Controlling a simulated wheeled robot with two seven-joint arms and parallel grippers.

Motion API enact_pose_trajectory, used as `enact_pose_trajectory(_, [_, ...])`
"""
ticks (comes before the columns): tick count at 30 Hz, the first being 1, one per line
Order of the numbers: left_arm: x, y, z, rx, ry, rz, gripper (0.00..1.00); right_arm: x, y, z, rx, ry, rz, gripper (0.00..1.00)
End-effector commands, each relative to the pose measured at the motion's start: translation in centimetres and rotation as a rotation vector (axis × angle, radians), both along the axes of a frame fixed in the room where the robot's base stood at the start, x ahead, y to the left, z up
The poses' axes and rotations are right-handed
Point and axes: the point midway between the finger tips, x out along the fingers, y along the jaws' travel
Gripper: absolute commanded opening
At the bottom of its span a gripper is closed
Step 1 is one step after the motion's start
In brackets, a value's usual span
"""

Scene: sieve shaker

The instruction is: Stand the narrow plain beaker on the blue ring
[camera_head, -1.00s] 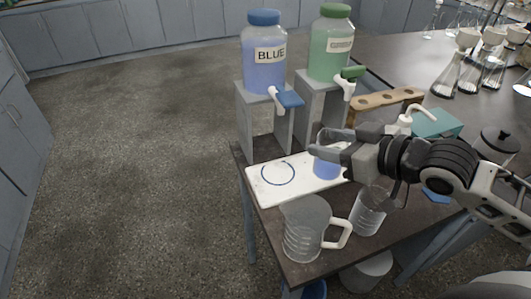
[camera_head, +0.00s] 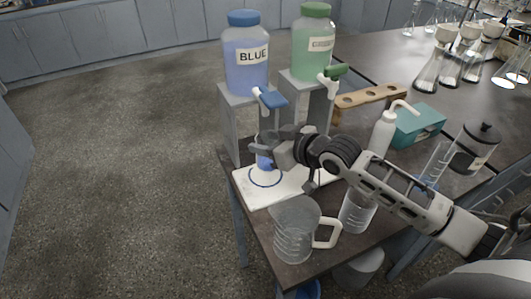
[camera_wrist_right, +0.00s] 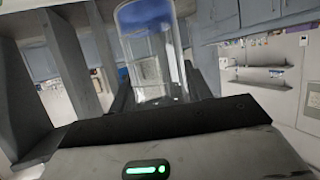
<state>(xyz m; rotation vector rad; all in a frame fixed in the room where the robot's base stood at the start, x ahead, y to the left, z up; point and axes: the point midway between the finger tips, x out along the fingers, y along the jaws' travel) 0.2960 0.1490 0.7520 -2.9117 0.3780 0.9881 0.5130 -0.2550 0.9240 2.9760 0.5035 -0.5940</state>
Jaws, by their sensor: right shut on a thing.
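My right gripper (camera_head: 270,148) is shut on a narrow clear beaker with blue in it (camera_head: 264,163). The beaker looks upright, at the far side of the blue ring (camera_head: 265,184) on the white board (camera_head: 295,186). I cannot tell whether it touches the board. The gripper hides much of the beaker in the head view. In the right wrist view the clear beaker (camera_wrist_right: 152,55) stands between the jaws, with a blue band near the top of the picture. My left gripper is not in view.
A handled clear jug (camera_head: 292,232) and another clear beaker (camera_head: 357,212) stand in front of the board. The blue dispenser bottle (camera_head: 246,68) and green dispenser bottle (camera_head: 313,50) stand on grey stands behind. A wash bottle (camera_head: 382,133) and teal box (camera_head: 420,124) are at right.

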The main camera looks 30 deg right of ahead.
Motion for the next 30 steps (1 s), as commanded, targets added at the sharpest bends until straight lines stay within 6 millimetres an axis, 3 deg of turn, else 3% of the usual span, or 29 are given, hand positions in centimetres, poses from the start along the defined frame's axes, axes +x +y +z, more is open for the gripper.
enact_pose_trajectory(5, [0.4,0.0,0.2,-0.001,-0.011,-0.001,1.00,0.9,0.3,-1.0,0.002,-0.003,0.000,0.21])
enact_pose_trajectory(12, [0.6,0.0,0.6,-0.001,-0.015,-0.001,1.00,0.9,0.3,-4.0,0.001,0.000,0.001,0.21])
enact_pose_trajectory(24, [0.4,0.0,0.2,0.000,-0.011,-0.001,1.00,0.9,0.2,-4.5,0.000,-0.001,0.001,0.21])
enact_pose_trajectory(25, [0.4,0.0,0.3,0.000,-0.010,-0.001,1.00,0.9,0.2,-4.5,-0.001,0.000,0.001,0.57])
enact_pose_trajectory(26, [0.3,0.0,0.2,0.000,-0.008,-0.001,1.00,0.9,0.2,-4.5,-0.001,0.000,0.001,0.66])
enact_pose_trajectory(27, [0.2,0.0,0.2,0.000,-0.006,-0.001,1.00,0.9,0.2,-4.4,-0.001,0.000,0.001,0.71])
enact_pose_trajectory(30, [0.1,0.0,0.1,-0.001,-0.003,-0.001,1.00,0.9,0.2,-4.4,-0.001,0.000,0.001,0.71])
